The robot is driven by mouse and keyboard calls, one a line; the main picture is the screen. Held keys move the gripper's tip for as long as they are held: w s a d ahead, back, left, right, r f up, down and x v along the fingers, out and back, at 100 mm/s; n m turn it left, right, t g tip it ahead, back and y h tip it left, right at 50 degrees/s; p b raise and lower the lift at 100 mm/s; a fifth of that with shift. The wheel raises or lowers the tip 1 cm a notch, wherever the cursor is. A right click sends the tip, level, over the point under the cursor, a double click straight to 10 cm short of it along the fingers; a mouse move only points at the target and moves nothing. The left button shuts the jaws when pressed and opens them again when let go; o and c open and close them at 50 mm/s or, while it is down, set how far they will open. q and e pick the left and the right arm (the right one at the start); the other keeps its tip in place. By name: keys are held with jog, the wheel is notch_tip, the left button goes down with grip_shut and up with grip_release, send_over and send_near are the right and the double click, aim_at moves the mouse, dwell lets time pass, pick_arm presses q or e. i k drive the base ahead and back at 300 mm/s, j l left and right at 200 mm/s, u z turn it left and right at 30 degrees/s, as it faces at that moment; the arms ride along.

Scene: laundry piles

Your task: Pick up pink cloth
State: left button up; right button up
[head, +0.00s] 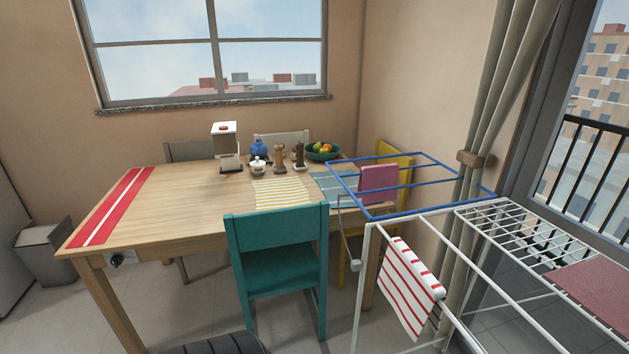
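A pink cloth (378,184) hangs folded over a bar of the blue-framed end (428,155) of the drying rack, right of the picture's middle, close to the right end of the table. A darker, reddish-pink cloth (598,287) lies flat over the white wires at the far right. I cannot tell its exact fabric. Neither of my grippers shows in the head view, and nothing is seen touching either cloth.
The white drying rack (480,240) fills the right foreground, with a red-striped towel (410,285) hanging on it. A wooden table (180,205) stands left, with a teal chair (275,255) before it. A grey bin (45,255) stands far left. Some floor is clear at left.

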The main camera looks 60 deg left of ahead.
aim_at(377, 176)
jog(key=u, duration=1.5)
